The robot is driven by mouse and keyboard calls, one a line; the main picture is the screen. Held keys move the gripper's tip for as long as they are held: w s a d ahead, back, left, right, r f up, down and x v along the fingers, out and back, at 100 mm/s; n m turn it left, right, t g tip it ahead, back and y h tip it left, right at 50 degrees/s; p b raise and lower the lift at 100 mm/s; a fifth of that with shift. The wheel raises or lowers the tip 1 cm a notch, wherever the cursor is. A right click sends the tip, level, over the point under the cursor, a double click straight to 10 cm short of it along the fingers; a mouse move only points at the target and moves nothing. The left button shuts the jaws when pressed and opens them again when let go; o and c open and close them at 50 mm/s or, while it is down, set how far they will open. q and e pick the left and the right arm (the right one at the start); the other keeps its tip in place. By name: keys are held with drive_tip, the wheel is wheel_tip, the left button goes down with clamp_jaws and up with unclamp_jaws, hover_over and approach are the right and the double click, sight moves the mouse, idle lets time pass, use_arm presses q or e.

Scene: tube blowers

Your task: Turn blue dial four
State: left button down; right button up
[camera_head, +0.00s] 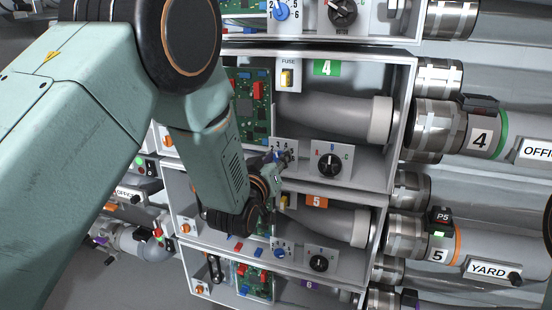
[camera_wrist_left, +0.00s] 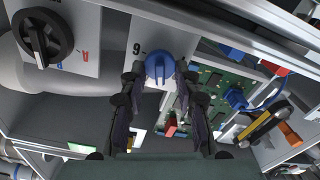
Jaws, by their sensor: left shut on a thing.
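The blue dial of box four shows in the left wrist view (camera_wrist_left: 160,66) on a pale plate, with a 6 printed upside down beside it. My left gripper (camera_head: 277,160) reaches into the box marked with a green 4 label (camera_head: 325,68). Its two dark fingers are shut on the blue dial, one on each side of the knob. In the head view the gripper mostly hides this dial; the 3, 4 and 5 on its plate show above. My right gripper is not in view.
A black A-B-C dial (camera_head: 329,165) sits right of the gripper; it also shows in the left wrist view (camera_wrist_left: 42,38). Green circuit boards (camera_wrist_left: 215,85) are close by. Box five, with an orange label (camera_head: 317,201), lies below. Large pipes (camera_head: 480,141) run along the right.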

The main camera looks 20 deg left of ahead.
use_arm(q)
drive_tip(key=m+p, duration=0.1)
drive_tip(key=m, duration=0.2)
drive_tip(key=shift+d, duration=0.15)
drive_tip(key=shift+d+m+p, duration=0.1)
drive_tip(key=shift+m+p, duration=0.45)
drive_tip(key=shift+m, duration=1.55)
drive_tip(key=c, duration=1)
unclamp_jaws()
drive_tip(key=shift+o, duration=0.2)
drive_tip(key=s, duration=1.2)
